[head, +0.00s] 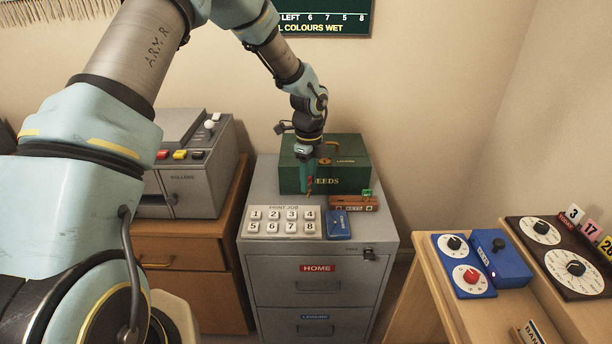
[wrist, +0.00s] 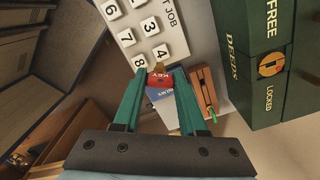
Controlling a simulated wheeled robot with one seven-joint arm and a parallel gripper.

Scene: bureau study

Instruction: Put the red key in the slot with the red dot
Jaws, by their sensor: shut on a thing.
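My gripper (head: 308,184) is above the grey cabinet, in front of the green deeds box. In the wrist view its two teal fingers (wrist: 160,88) are shut on the red key (wrist: 160,79), which has white lettering and a brass-coloured end pointing away from the gripper. The key appears held above the cabinet top, near the number keypad. In the head view the key is small and partly hidden by the fingers. I cannot clearly make out a slot with a red dot. A brass lock disc (wrist: 271,63) on the deeds box sits between FREE and LOCKED.
The cabinet top holds the white keypad (head: 283,222), a blue block (head: 338,225), a wooden key rack (head: 345,203) with a green key (head: 367,193), and the deeds box (head: 355,178). A blue dial panel (head: 463,266) and blue box (head: 500,257) are on the right desk.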

